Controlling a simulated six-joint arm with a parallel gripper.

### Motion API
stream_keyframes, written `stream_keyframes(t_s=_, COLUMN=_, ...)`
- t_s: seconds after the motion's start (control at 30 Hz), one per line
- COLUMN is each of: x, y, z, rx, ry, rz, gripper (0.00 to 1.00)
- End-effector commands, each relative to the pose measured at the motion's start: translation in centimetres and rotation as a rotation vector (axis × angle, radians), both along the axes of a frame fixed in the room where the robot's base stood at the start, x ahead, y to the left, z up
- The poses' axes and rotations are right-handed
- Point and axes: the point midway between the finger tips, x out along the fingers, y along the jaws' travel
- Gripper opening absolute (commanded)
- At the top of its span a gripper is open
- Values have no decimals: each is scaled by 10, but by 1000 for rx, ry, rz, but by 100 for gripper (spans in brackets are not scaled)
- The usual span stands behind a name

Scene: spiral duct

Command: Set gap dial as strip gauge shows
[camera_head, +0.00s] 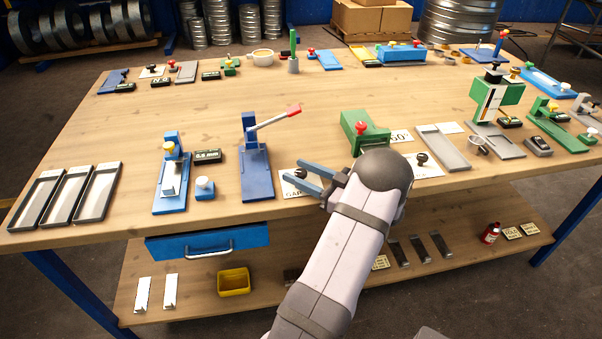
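A white card marked "GAP" (292,194) lies near the bench's front edge, partly covered by my gripper. A small dark knob (301,173), which looks like the gap dial, shows between the fingers of my gripper (291,170). The gripper is open, with a finger on each side of the knob; I cannot tell whether they touch it. The dial's setting is too small to read. A blue device (172,178) with a yellow knob stands to the left, with a small black display (207,156) beside it. I cannot tell which thing is the strip gauge.
A blue lever press (256,165) stands just left of the gripper, its red-tipped handle raised. A green block with a red knob (362,130) stands behind my arm. A second dark knob (422,158) lies to the right. Grey trays (60,205) line the left front.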

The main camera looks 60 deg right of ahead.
Motion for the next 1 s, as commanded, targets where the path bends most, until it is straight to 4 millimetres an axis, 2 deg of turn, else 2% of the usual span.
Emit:
stream_keyframes(t_s=0.37, x=-5, y=-1, z=-1, rx=0, ry=1, rz=-2, gripper=44)
stream_keyframes(t_s=0.8, x=-59, y=-2, z=-2, rx=-1, ry=1, rz=-3, gripper=44)
stream_keyframes(t_s=1.0, x=-72, y=-1, z=0, rx=0, ry=0, rz=0, gripper=44)
